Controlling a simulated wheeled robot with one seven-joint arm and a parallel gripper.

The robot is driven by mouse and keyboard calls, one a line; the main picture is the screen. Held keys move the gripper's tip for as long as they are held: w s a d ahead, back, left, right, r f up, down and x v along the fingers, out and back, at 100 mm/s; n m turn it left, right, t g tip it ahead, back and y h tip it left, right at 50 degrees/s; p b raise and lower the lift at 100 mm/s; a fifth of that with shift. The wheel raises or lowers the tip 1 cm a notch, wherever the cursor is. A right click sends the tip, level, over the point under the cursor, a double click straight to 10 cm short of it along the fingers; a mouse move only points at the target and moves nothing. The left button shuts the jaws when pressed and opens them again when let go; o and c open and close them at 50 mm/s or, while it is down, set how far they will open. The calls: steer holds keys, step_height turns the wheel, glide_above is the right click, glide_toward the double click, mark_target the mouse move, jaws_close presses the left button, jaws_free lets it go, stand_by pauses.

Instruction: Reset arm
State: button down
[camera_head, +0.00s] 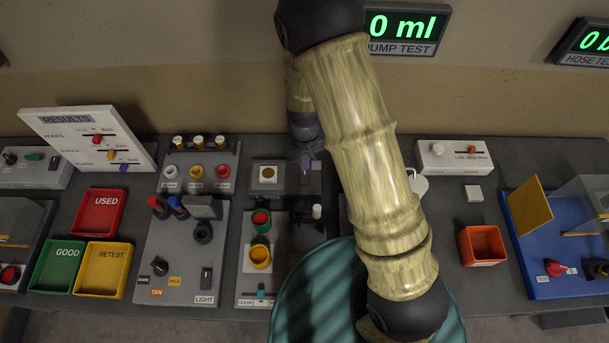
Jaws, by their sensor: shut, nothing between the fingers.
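My arm crosses the middle of the view, with pale, bamboo-like links and black joints. It rises from the bottom right of centre to the top, and a further link hangs down behind it. My gripper (306,162) is at the lower end of that link, small, dark and partly hidden by the arm. It is shut and empty, over the back middle of the bench (365,150). I cannot tell its exact height above the bench.
Red (101,212), green (57,265) and yellow (103,269) trays sit at left, below a results board (90,135). A switch panel (180,255) stands left of centre. An orange bin (482,245) and a blue test station (548,235) stand at right.

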stand_by(0.3)
steer(key=s+d+r+m+t, duration=0.1)
steer(key=s+d+r+m, duration=0.1)
steer(key=s+d+r, duration=0.3)
steer(key=s+d+r+m+t, duration=0.1)
steer(key=s+d+r+m, duration=0.2)
steer(key=r, duration=1)
steer(key=s+d, duration=0.2)
steer(key=d, duration=0.3)
steer(key=shift+d+m+t, duration=0.3)
steer(key=shift+d, duration=0.05)
